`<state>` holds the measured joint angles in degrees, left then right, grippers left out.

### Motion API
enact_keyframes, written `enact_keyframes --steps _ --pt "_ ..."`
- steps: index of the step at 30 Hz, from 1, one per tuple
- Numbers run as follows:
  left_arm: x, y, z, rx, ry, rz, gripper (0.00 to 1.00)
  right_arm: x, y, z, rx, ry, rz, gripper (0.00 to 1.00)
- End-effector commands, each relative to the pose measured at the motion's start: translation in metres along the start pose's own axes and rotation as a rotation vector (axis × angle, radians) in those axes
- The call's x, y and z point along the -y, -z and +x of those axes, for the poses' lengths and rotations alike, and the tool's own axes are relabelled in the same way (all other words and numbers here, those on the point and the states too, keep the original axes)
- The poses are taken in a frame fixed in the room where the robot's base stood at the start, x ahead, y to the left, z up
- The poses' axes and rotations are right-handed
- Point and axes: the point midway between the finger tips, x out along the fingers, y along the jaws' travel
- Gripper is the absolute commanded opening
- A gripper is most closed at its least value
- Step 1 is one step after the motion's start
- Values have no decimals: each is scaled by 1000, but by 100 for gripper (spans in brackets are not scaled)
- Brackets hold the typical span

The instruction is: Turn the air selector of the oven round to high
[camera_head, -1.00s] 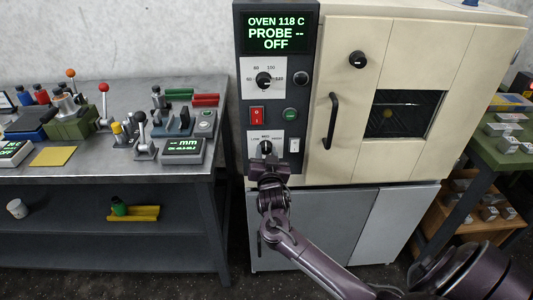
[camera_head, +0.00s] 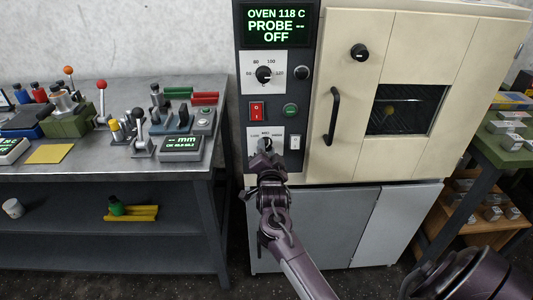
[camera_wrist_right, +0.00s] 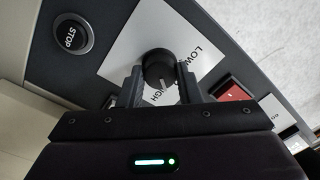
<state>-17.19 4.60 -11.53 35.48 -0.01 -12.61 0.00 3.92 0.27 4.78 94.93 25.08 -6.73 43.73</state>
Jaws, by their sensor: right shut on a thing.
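The oven (camera_head: 345,110) stands right of centre, its dark control panel on its left side. The air selector is a round black knob (camera_head: 266,143) on a white plate marked LOW, MED and HIGH, low on the panel. In the right wrist view the knob (camera_wrist_right: 158,66) sits between my right gripper's fingers (camera_wrist_right: 160,82), which are shut on it. A pale mark shows on the knob's lower side, towards the partly hidden HIGH lettering. In the head view my right gripper (camera_head: 265,158) covers the knob's lower part. My left gripper is not in view.
Above the selector are a temperature dial (camera_head: 264,75), a red switch (camera_head: 257,111) and a green button (camera_head: 291,111). The display (camera_head: 276,26) reads OVEN 118 C, PROBE --, OFF. A workbench (camera_head: 105,165) stands left.

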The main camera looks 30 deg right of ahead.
Motion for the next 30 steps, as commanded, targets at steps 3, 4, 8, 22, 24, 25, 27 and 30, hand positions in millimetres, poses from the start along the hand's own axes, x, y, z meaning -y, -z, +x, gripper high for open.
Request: enact_keyframes --steps 3,4,8,22,24,25,27,30 --pt "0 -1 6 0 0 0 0 -2 -2 0 -3 0 87 8" --pt "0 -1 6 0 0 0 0 -2 -2 0 -4 -1 106 8" --pt "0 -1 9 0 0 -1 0 -2 -2 0 -6 0 178 8" --pt "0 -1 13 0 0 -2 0 0 -1 0 -9 2 280 8" --pt "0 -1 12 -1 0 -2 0 0 -1 0 -9 2 281 8" --pt "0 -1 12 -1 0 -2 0 0 -1 0 -9 2 281 8" --pt "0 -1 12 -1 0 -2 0 0 -1 0 -10 2 281 8" --pt "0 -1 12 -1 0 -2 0 0 -1 0 -10 2 281 8"
